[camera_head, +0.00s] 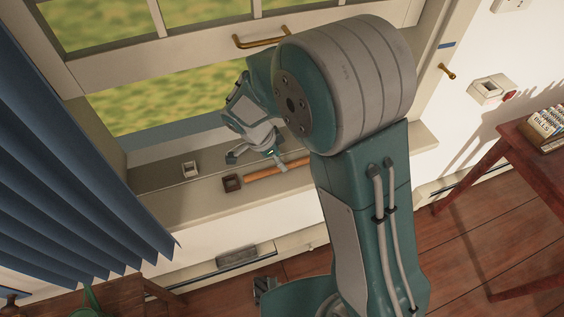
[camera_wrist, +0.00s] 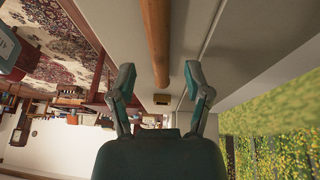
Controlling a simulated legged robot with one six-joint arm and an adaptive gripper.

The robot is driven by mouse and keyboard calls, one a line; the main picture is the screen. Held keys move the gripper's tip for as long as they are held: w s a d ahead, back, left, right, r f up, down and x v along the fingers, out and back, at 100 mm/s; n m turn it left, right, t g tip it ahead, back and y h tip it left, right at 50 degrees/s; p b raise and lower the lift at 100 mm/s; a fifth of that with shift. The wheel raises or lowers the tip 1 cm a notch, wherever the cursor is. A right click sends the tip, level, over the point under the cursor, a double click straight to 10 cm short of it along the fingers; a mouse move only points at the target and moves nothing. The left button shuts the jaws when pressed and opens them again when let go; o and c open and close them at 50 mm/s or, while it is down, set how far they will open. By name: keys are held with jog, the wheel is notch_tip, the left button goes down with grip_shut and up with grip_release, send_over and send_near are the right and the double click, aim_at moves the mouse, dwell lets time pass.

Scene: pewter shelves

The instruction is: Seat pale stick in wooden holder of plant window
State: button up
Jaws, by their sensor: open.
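A round stick (camera_head: 262,173), orange-brown in these views, lies along the window sill. In the wrist view the stick (camera_wrist: 156,40) runs down between my spread fingers. My gripper (camera_head: 258,163) is open over the sill, close to the stick's left part; in the wrist view its fingers (camera_wrist: 160,72) stand on either side, apart from it. A small dark brown wooden holder (camera_head: 231,183) with a square recess sits just left of the stick's end. A small brown block, likely this holder (camera_wrist: 161,99), shows beyond the stick's end. My arm hides the stick's right part.
A small pale square fitting (camera_head: 190,170) sits farther left on the sill (camera_head: 160,208). A blue curtain (camera_head: 75,150) hangs at the left. The window sash with a brass handle (camera_head: 262,41) is raised behind my arm. A reddish table (camera_head: 520,150) stands at the right.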

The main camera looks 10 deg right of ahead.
jog(key=v, duration=0.8)
jog(key=s+d+r+n+t+y, duration=0.4)
jog(key=s+d+r+n+t, duration=0.1)
jog(key=s+d+r+n, duration=0.9)
jog(key=s, duration=0.3)
jog(key=shift+s+n+y, duration=0.3)
jog(key=shift+s+n, duration=0.05)
jog(key=shift+n, duration=0.05)
jog(key=shift+o, duration=0.4)
jog(key=m+g, duration=0.5)
jog(key=m, duration=1)
send_over(275, 167)
notch_tip(275, 167, down, 14)
jog(key=f, duration=0.4)
jog(key=shift+s+d+f, duration=0.25)
jog(key=shift+f, duration=0.15)
jog(key=shift+w+a+f, duration=0.1)
jog(key=shift+a+f, duration=0.05)
jog(key=shift+f, duration=1.2)
jog(key=shift+w+a+f, duration=0.1)
jog(key=shift+f, duration=1.25)
grip_shut()
